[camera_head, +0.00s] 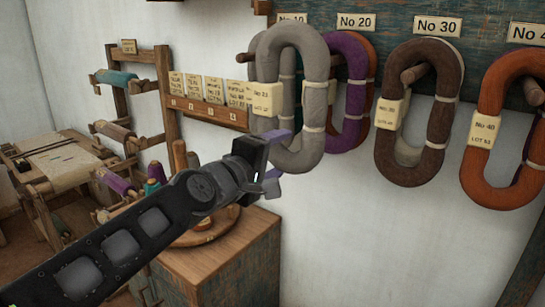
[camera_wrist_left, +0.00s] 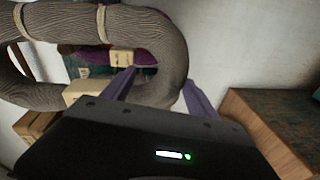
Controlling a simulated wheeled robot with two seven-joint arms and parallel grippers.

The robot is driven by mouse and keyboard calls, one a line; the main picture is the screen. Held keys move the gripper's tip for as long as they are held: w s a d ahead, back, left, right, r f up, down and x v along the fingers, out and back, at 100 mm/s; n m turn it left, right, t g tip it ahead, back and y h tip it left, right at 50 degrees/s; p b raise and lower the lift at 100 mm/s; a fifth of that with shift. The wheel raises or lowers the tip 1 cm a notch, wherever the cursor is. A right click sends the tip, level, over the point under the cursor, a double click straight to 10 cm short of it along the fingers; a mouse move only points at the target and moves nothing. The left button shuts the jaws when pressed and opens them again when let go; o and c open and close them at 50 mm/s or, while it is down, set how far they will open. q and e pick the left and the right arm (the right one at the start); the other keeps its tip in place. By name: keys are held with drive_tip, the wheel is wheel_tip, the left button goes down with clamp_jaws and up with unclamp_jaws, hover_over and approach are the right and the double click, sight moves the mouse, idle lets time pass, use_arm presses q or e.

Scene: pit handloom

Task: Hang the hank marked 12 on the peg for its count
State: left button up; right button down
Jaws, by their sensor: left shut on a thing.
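A grey hank (camera_head: 317,85), a long loop with pale ties, hangs upright in front of the rack; its cream tag (camera_head: 266,97) has print too small to read surely. My left gripper (camera_head: 281,160) is shut on the hank's lower left bend. In the left wrist view the grey hank (camera_wrist_left: 165,45) passes between the purple fingers (camera_wrist_left: 158,92), one inside the loop and one outside. The peg board (camera_head: 405,20) has count signs: No 10 (camera_head: 293,18), partly covered, No 20 (camera_head: 356,21), No 30 (camera_head: 438,27) and No 40 (camera_head: 529,33).
A purple hank (camera_head: 356,95) hangs under No 20, a brown hank (camera_head: 443,110) under No 30 and an orange hank (camera_head: 475,175) at right. Other yarn shows behind the grey hank. A wooden chest (camera_head: 235,265) stands below; a small loom (camera_head: 60,165) is at left.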

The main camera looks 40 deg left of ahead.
use_arm(q)
drive_tip(key=d+f+b+x, duration=0.1)
drive_tip(key=b+x, duration=0.1)
drive_tip(key=x, duration=1.1)
drive_tip(key=shift+w+d+f+b, duration=0.2)
drive_tip(key=shift+d+f+b, duration=0.1)
drive_tip(key=shift+f, duration=0.05)
idle(0.8)
drive_tip(key=shift+f, duration=0.25)
drive_tip(key=o, duration=1.6)
drive_tip(key=shift+r, duration=0.2)
